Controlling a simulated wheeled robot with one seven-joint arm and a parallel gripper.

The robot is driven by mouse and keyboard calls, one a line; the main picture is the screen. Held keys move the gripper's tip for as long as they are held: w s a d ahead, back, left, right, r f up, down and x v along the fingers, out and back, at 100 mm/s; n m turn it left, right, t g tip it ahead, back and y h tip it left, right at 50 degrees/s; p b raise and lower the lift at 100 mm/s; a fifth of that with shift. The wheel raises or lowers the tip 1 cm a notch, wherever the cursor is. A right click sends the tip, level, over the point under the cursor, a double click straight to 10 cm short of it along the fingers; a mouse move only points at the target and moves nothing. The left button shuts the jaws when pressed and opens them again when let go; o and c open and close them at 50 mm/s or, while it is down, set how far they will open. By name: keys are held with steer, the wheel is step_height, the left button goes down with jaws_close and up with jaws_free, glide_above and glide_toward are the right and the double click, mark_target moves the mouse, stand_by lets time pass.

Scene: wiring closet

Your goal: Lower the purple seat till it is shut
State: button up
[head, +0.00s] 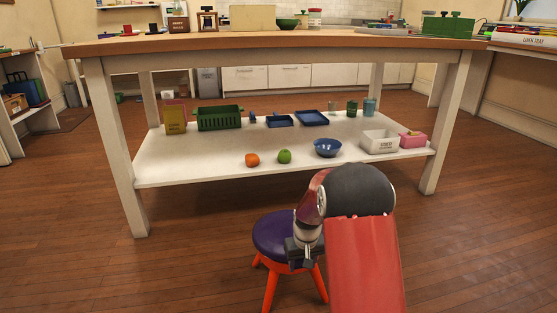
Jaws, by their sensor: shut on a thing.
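The purple seat (272,234) is a round, dark purple top on a stool with orange-red legs (272,291). It stands on the wooden floor in front of the table. The seat looks roughly level, and I cannot tell whether there is a gap under it. My gripper (303,263) is at the seat's right front edge and appears shut on the seat there. My red and black arm hides the right part of the stool, and the fingertips are small and partly hidden.
A large wooden table (270,42) stands behind the stool. Its white lower shelf (190,160) holds an orange fruit (252,160), a green fruit (284,157), a blue bowl (327,147) and several boxes and trays. The floor left and right of the stool is clear.

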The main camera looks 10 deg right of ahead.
steer(key=shift+f, duration=0.45)
steer(key=o, duration=0.6)
steer(key=shift+s+r+p, duration=0.2)
steer(key=shift+r+p, duration=0.8)
steer(key=shift+r, duration=0.5)
steer(key=shift+s+r+p, duration=0.15)
steer(key=shift+r+p, duration=0.85)
steer(key=shift+r, duration=0.5)
